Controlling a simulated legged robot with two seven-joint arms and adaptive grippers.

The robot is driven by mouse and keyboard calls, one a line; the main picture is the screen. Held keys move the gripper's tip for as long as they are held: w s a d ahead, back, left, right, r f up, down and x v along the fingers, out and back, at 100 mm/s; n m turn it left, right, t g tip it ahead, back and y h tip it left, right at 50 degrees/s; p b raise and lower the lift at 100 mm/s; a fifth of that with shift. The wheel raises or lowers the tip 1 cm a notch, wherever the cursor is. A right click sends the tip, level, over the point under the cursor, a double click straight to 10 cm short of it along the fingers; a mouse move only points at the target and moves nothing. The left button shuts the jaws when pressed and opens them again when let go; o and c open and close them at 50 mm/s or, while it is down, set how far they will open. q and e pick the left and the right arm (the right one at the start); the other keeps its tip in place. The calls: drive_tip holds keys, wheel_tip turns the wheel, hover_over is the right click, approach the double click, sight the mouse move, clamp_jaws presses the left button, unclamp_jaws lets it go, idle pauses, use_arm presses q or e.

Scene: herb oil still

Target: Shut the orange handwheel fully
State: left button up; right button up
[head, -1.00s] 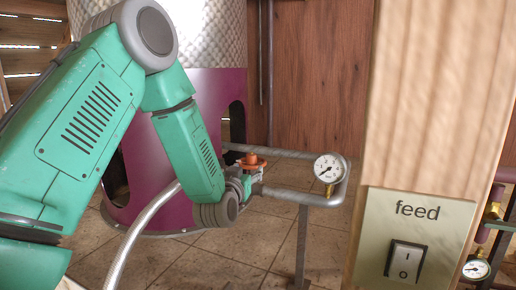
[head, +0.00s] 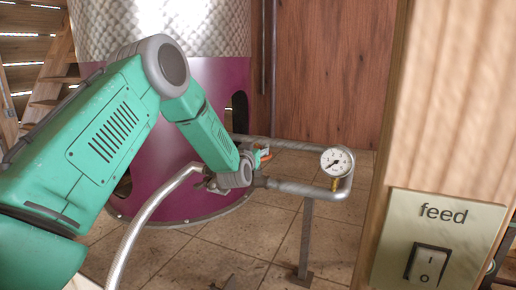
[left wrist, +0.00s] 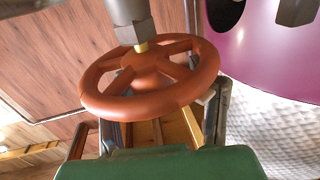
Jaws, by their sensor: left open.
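The orange handwheel (left wrist: 150,82) fills the middle of the left wrist view, with spokes, a hub and a brass stem tip. My left gripper (head: 260,151) is open, close at the handwheel on the pipe. In the left wrist view my green gripper body lies below the wheel, with finger parts on both sides of its near rim. I cannot tell whether they touch it. My right gripper is not in view.
A white dial gauge (head: 336,160) stands on the grey pipe (head: 300,188) right of the wheel. A silver hose (head: 138,220) bends in front of the purple still base (head: 170,160). A wooden post with a feed switch (head: 428,264) is at right.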

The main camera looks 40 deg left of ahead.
use_arm(q)
drive_tip(key=shift+w+a+f, duration=0.1)
drive_tip(key=shift+a+f, duration=0.25)
drive_tip(key=shift+a, duration=0.25)
drive_tip(key=shift+w+d+r, duration=0.1)
drive_tip(key=shift+d, duration=0.5)
clamp_jaws()
drive_tip(key=shift+w+d+r, duration=0.1)
drive_tip(key=shift+w+d, duration=0.05)
drive_tip(key=shift+d, duration=0.35)
drive_tip(key=shift+a, duration=0.45)
drive_tip(key=shift+d+r, duration=0.1)
drive_tip(key=shift+d, duration=0.05)
drive_tip(key=shift+r, duration=0.1)
